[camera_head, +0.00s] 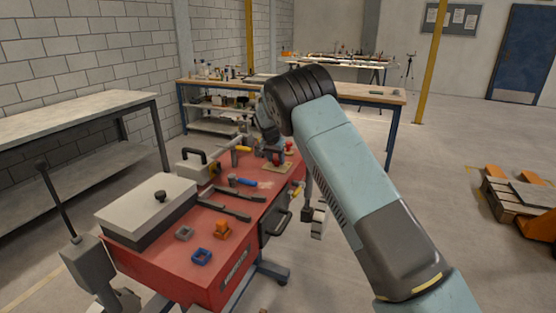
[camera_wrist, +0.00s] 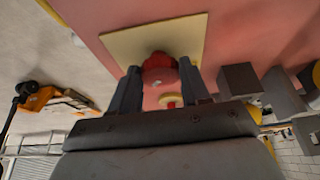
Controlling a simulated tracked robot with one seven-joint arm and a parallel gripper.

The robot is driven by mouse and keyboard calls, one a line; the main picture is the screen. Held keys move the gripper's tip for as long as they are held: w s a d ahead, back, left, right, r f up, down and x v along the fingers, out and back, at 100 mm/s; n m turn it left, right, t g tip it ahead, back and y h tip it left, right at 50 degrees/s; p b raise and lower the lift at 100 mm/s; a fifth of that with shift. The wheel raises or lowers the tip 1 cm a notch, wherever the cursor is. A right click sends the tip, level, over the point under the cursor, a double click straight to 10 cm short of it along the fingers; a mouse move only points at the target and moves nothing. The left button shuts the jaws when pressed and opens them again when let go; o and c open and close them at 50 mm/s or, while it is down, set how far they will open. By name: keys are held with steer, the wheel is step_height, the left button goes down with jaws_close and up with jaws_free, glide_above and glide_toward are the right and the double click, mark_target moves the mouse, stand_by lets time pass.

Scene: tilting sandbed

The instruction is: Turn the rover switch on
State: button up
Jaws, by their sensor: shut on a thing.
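The rover switch seems to be the red knob (camera_wrist: 158,68) on a flat cream-yellow plate (camera_wrist: 125,47) in the wrist view. The plate lies on the red top of a cart. My gripper (camera_wrist: 160,76) has one dark finger on each side of the red knob and is shut on it. A second small red part with a yellowish disc shows between the fingers, lower down. In the head view the plate (camera_head: 274,168) is at the far end of the red cart (camera_head: 180,262), with my gripper above it. My arm partly hides that spot, and the switch's setting cannot be told.
On the cart are a grey box with a lid (camera_head: 150,205), a blue block (camera_head: 201,257), an orange block (camera_head: 222,230), dark tools (camera_head: 225,205) and a blue-handled tool (camera_head: 245,182). Grey blocks (camera_wrist: 238,78) stand near my gripper. A workbench (camera_head: 365,93) stands behind.

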steer(key=shift+a, duration=0.1)
stand_by(0.3)
steer(key=o, duration=1)
steer(key=shift+o, duration=0.2)
steer(key=v, duration=1.3)
steer(key=shift+r, duration=0.3)
steer(key=shift+s, duration=0.15)
